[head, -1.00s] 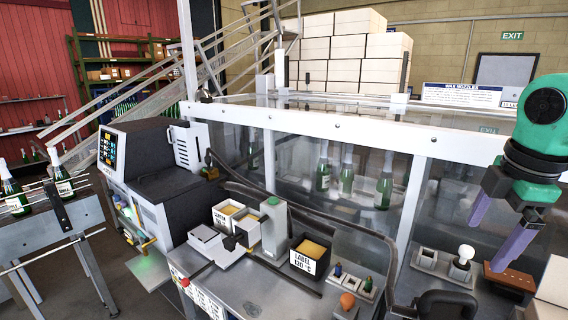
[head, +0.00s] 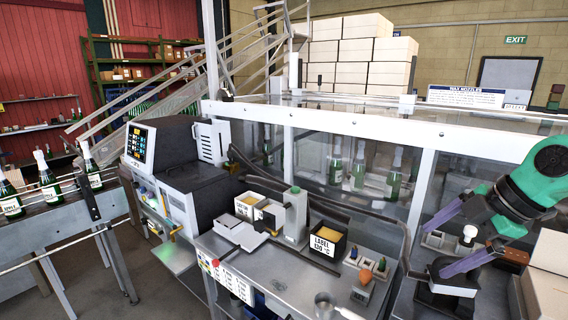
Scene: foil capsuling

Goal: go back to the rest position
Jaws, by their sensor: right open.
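My right gripper (head: 434,250) is at the right side of the head view, below its green and black wrist. Its two purple fingers are spread apart and point left and slightly down. Nothing shows between them. The lower finger overlaps a black holder (head: 447,286) in the picture; I cannot tell whether they touch. My left gripper is not in view.
A metal bench (head: 300,270) holds a black pot labelled 130 °C (head: 326,242) and small bins. A glass-walled enclosure (head: 330,116) with bottles stands behind. Cardboard boxes (head: 545,280) sit at right. Bottles (head: 48,180) stand on a conveyor (head: 60,217) at left.

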